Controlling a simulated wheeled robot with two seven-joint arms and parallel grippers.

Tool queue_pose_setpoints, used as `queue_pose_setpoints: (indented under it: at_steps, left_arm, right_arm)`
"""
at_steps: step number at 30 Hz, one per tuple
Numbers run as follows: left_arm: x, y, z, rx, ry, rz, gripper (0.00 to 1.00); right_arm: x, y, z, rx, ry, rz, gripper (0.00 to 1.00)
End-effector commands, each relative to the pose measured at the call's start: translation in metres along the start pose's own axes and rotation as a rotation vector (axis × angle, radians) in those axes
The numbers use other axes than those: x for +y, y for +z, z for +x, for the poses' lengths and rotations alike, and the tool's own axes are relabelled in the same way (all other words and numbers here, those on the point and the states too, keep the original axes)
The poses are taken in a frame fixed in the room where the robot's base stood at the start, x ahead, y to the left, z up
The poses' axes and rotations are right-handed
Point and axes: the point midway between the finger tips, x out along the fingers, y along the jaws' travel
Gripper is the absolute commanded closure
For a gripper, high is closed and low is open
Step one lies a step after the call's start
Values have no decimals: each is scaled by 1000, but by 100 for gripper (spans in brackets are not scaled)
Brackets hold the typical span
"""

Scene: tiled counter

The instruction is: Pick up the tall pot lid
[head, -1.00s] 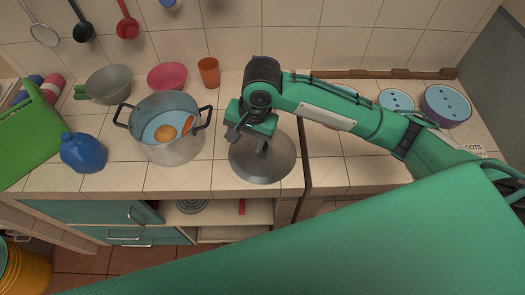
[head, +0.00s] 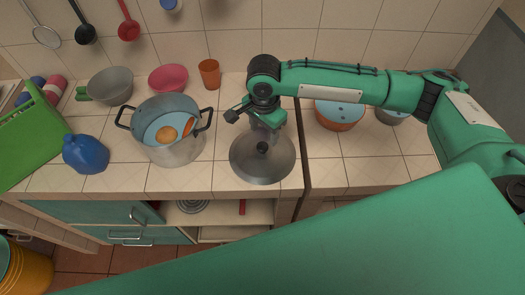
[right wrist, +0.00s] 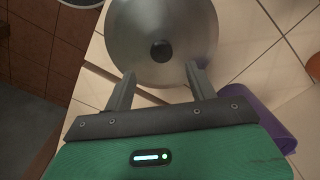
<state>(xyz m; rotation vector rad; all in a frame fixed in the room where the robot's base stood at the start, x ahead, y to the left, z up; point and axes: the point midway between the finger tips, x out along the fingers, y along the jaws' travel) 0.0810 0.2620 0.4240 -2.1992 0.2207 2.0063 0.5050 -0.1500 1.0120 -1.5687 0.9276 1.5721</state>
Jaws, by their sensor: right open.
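The grey metal lid (head: 250,172) lies flat on the tiled counter, right of the pot, its dark knob (head: 262,147) facing up. My right gripper (head: 264,132) is open and empty, just behind the knob in the head view. In the right wrist view the lid (right wrist: 185,30) lies beyond the two spread fingers (right wrist: 160,72). The knob (right wrist: 161,50) is roughly centred between them and slightly past the tips, not gripped. The tall two-handled pot (head: 170,152) stands to the left with orange food inside. My left gripper is not in view.
Bowls (head: 110,87) and an orange cup (head: 209,74) stand behind the pot. An orange pot (head: 340,124) is right of the counter seam. A purple object (right wrist: 265,122) shows beside my gripper.

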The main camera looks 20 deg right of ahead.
Motion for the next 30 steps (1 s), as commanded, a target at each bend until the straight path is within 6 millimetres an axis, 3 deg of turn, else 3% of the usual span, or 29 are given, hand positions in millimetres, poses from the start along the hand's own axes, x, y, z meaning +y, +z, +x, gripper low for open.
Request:
queue_pose_setpoints:
  at_steps: [7, 16, 24, 30]
  left_arm:
    - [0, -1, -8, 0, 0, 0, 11]
    - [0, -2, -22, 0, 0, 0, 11]
    - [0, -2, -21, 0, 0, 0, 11]
    - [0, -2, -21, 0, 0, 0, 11]
  right_arm:
    - [-1, 1, 16, 1, 1, -1, 43]
    - [-2, 3, 57, 2, 1, -1, 43]
    - [-2, 3, 62, 1, -2, -2, 43]
    - [-2, 3, 61, 1, -2, -1, 80]
